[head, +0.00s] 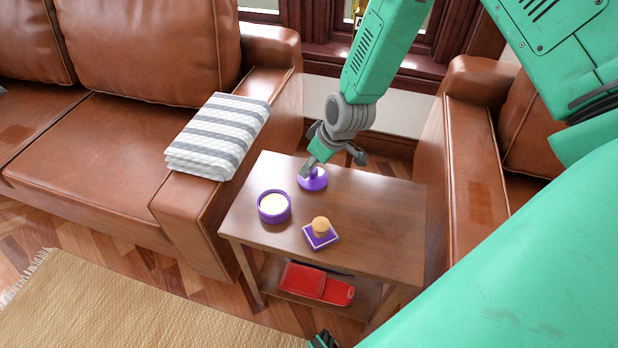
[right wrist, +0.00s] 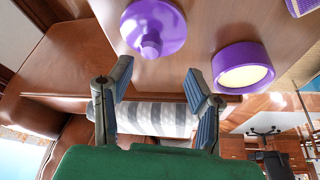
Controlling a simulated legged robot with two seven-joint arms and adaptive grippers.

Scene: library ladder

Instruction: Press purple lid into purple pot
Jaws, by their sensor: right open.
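The purple lid (head: 313,182), round with a knob on top, lies on the wooden side table near its back edge. The purple pot (head: 274,206), a short round tub with a cream-coloured inside, stands apart from it, to the front left. My right gripper (head: 334,160) is open and empty, just above and behind the lid, partly covering it. In the right wrist view the lid (right wrist: 163,20) and its knob are beyond my open fingertips (right wrist: 158,80), not between them. The pot (right wrist: 218,66) shows there to the right.
A purple square block with an orange ball-shaped top (head: 321,225) stands on the table (head: 383,215) in front of the lid. A red object (head: 303,281) lies on the lower shelf. Leather sofas (head: 95,150) flank the table; a striped cloth (head: 219,134) lies on the left armrest. The table's right side is clear.

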